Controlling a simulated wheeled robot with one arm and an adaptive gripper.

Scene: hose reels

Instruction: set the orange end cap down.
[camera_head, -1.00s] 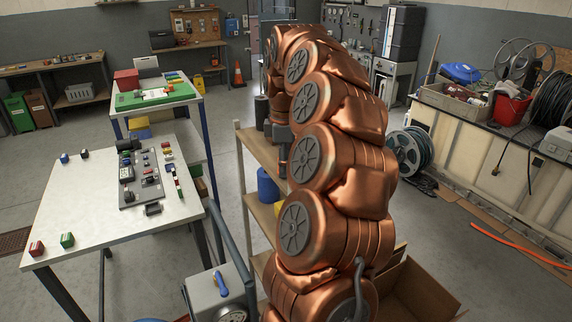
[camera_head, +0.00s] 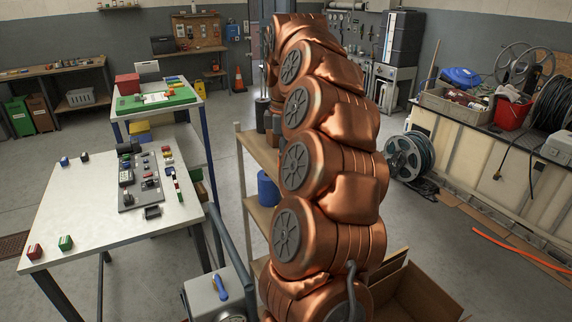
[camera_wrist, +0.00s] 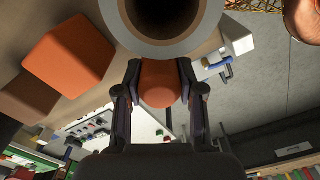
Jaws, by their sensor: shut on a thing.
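In the wrist view, the orange end cap (camera_wrist: 158,84) is a short, rounded orange piece between the two dark fingers of my gripper (camera_wrist: 158,68). The fingers press on it from both sides. A round grey-rimmed opening with a dark inside (camera_wrist: 115,18) lies just beyond the fingertips, at the top of the picture. I cannot tell whether the cap touches this rim. In the head view, my copper-coloured arm hides the cap and most of the gripper.
An orange-red block (camera_wrist: 70,55) sits on a wooden surface beside the round opening. In the head view, a wooden shelf unit (camera_head: 258,152) stands left of my arm, with a blue container (camera_head: 267,188) on it. A white table (camera_head: 90,225) holds small parts. An open cardboard box (camera_head: 425,290) is at lower right.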

